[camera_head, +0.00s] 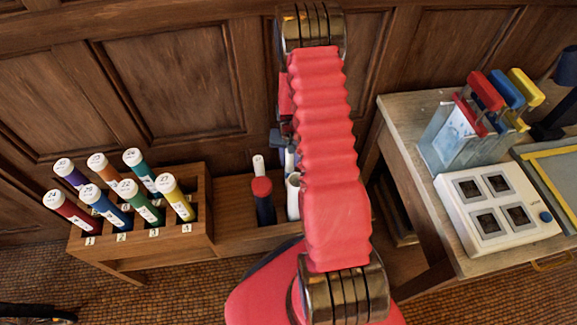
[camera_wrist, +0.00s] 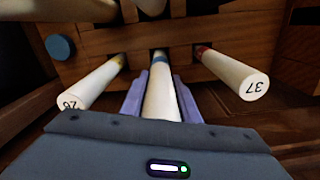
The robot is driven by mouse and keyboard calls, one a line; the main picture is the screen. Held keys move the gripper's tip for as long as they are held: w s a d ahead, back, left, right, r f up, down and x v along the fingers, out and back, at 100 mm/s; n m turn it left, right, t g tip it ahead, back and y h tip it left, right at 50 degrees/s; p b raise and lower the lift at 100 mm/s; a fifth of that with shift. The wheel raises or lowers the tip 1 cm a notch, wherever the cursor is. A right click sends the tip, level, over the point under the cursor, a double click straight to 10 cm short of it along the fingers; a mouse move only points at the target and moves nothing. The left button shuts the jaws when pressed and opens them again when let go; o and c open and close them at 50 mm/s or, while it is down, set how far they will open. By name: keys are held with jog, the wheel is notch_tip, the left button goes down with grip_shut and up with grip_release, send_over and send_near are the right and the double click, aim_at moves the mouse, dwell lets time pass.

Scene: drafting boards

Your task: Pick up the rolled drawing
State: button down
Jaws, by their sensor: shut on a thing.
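A white rolled drawing with a blue band (camera_wrist: 160,97) lies between the two purple fingers of my gripper (camera_wrist: 161,90) in the wrist view. The fingers are shut on it, one on each side. Its far end meets the wooden rack (camera_wrist: 190,32); I cannot tell how deep it sits. Its near end is hidden by my gripper's body. In the head view my red arm covers most of this spot.
Other rolls stick out close by: one with a yellow band (camera_wrist: 97,82) at left, one marked 37 (camera_wrist: 235,73) at right. In the head view, a wooden holder (camera_head: 150,247) with several coloured tubes stands left, and a desk (camera_head: 400,108) with a white device (camera_head: 497,215) right.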

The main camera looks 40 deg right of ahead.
notch_tip(320, 180, up, 12)
dwell(0.4)
dwell(0.5)
